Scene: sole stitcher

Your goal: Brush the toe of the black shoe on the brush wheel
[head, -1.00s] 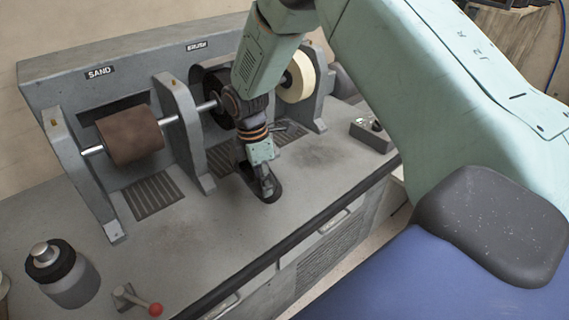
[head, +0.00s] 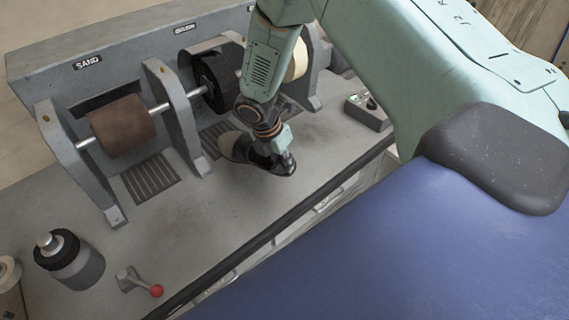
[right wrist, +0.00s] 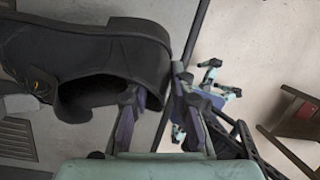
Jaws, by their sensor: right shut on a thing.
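The black shoe (head: 284,166) is held by my right gripper (head: 286,156) above the machine's bench, in front of the brush section. One end of it, with a paler grey face, points left; the gripper is at the other end. In the right wrist view the black shoe (right wrist: 85,50) fills the upper left, and my right gripper (right wrist: 155,105) is shut on the edge of its opening. The dark brush wheel (head: 218,80) is on the shaft behind the shoe, apart from it, partly hidden by my right arm. My left gripper is not in view.
A brown sanding drum (head: 122,126) is left of the brush wheel, between grey uprights. A pale wheel (head: 297,62) is to the right. A jar (head: 72,262), a red-knobbed lever (head: 140,282) and a switch box (head: 368,110) stand on the bench. The front middle is clear.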

